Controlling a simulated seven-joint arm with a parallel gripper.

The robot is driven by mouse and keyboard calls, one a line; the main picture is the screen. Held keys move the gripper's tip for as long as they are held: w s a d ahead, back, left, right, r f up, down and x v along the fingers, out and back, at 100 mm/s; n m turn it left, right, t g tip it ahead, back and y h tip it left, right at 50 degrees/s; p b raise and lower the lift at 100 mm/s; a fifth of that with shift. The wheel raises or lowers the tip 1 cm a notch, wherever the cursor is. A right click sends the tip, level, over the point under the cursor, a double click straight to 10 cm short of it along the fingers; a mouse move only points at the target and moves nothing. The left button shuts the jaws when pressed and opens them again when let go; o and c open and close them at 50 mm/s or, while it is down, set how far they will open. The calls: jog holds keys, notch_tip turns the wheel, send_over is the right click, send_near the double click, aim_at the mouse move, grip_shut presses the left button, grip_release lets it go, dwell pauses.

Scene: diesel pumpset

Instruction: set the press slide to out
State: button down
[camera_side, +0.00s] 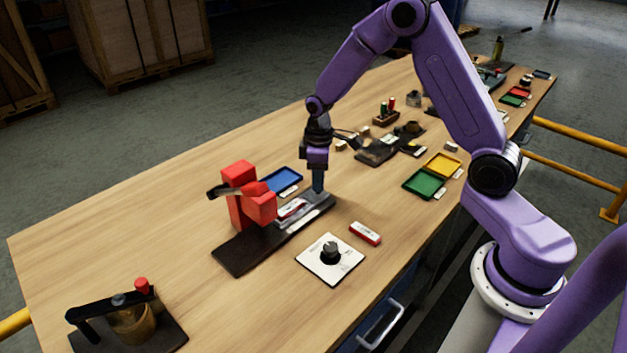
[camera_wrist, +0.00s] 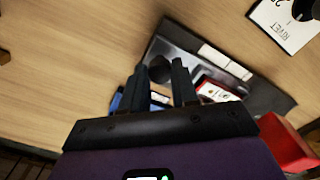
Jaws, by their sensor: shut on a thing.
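The red press (camera_side: 248,196) stands on a dark base plate (camera_side: 240,256) on the wooden table; its red body also shows at the lower right of the wrist view (camera_wrist: 287,146). The pale press slide (camera_side: 297,214) lies along the plate, extending from under the press head toward the plate's far right end. A red-and-white piece (camera_side: 291,207) sits on it. My gripper (camera_side: 318,191) points down at the slide's outer end, clear of the press head.
A white dial plate with a black knob (camera_side: 330,252) and a red-and-white block (camera_side: 365,233) lie in front. A blue tray (camera_side: 281,180) is behind the slide. Green (camera_side: 423,184) and yellow (camera_side: 443,164) trays lie right. The table's left side is mostly clear.

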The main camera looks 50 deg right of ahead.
jog(key=shift+d, duration=0.35)
jog(key=c, duration=1)
grip_release()
jog(key=shift+c, duration=0.2)
jog(key=shift+o, duration=1)
jog(key=shift+a+r, duration=0.1)
notch_tip(320, 180, up, 17)
jog(key=shift+r, duration=0.15)
